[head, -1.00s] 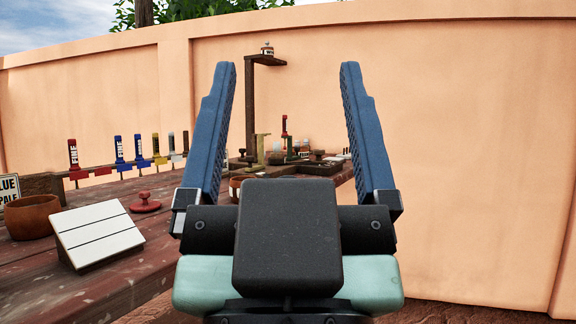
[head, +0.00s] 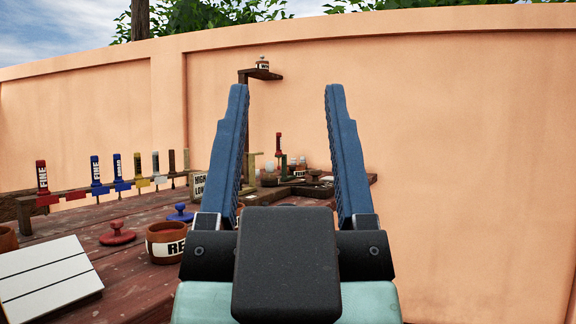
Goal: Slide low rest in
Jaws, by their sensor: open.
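My gripper (head: 286,95) fills the middle of the head view, with its two blue fingers upright and wide apart. Nothing is between them. A small sign (head: 199,184) reading "HIGH" above "LOW" stands on the table behind the left finger and is partly cut off by it. I cannot tell which thing is the low rest. A tall post with a shelf (head: 262,74) on top carries a small labelled pot (head: 262,64) at the back. A pale green-brown stand (head: 252,168) shows between the fingers, farther off.
The dark red wooden table (head: 130,275) runs along the left. On it are a white slatted board (head: 45,280), a red knob (head: 117,233), a blue knob (head: 181,213), a labelled clay bowl (head: 163,243) and a rack (head: 75,193) of coloured tools. A peach wall (head: 470,170) closes the right side.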

